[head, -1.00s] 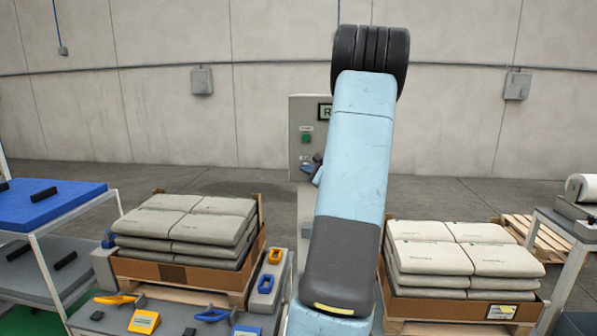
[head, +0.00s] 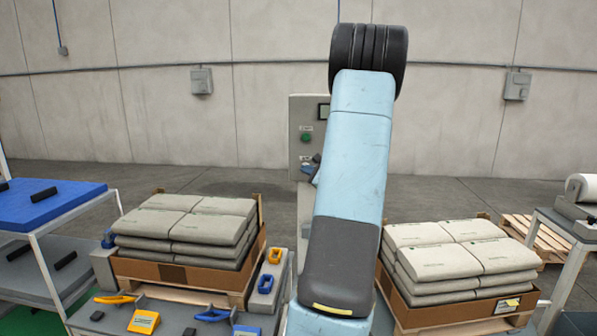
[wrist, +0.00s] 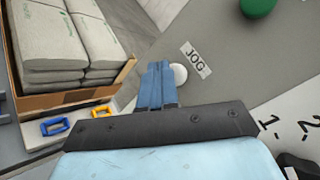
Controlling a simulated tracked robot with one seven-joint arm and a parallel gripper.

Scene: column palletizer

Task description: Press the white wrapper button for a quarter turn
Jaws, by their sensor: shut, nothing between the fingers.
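The white button (wrist: 180,74) sits on the grey panel (wrist: 225,60) beside a JOG label (wrist: 195,60) in the wrist view. My gripper (wrist: 158,68) has its blue fingers together and empty. Its tips are at the button's left side, and the fingers cover part of it. I cannot tell whether they touch it. In the head view the control cabinet (head: 300,125) stands behind my arm, which hides most of its front. The right bag stack (head: 460,257) sits in a cardboard tray (head: 455,306), turned slightly askew.
A green button (wrist: 257,6) is on the same panel, above right of the JOG label. Numbered dial marks (wrist: 285,128) lie to the lower right. A left bag stack (head: 185,225) and a blue-topped cart (head: 50,200) stand at the left.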

